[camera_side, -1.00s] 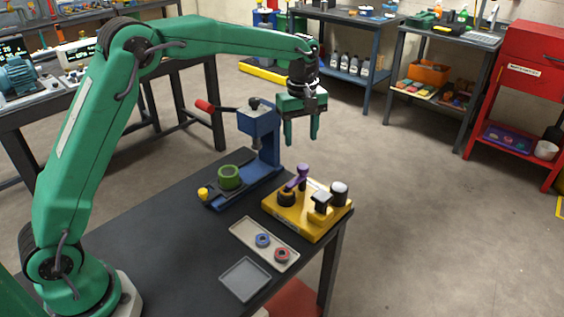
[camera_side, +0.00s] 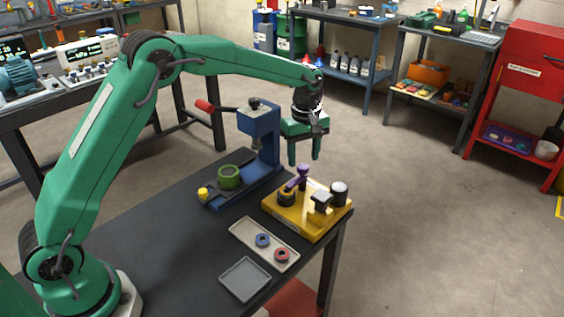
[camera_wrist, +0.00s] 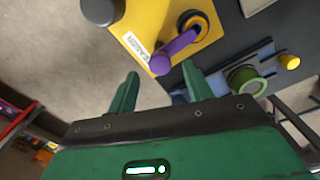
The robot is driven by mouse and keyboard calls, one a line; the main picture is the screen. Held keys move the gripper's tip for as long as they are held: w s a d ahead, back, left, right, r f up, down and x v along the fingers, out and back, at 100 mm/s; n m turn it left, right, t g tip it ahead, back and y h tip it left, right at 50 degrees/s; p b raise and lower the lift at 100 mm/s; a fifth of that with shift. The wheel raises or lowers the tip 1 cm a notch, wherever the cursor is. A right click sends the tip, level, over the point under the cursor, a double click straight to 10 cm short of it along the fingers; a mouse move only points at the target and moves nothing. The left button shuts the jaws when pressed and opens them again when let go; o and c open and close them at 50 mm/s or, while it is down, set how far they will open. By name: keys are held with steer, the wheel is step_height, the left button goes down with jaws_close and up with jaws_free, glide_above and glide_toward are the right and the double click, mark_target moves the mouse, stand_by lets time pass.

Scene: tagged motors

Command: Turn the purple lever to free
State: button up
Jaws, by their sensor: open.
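The purple lever (camera_side: 301,175) stands on a yellow block (camera_side: 286,215) near the table's right edge. In the wrist view the lever (camera_wrist: 172,52) reaches out from a round pivot with an orange ring (camera_wrist: 193,24) toward a white label (camera_wrist: 137,49) on the yellow block; the label's lettering is too blurred to be sure of. My gripper (camera_side: 304,158) is open and empty, pointing down above and slightly behind the lever. In the wrist view my gripper (camera_wrist: 160,85) has its two green fingers spread, with the lever's rounded purple end just beyond them, not touching.
The yellow block also carries a black cylinder (camera_side: 339,192) and a dark square-topped post (camera_side: 321,202). A blue press (camera_side: 262,140) with a green ring (camera_side: 229,176) stands to the left. A tray (camera_side: 280,247) with blue and red rings and an empty grey tray (camera_side: 245,278) lie in front.

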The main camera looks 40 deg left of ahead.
steer(key=shift+f, duration=1.35)
steer(key=c, duration=1)
steer(key=shift+o, duration=0.2)
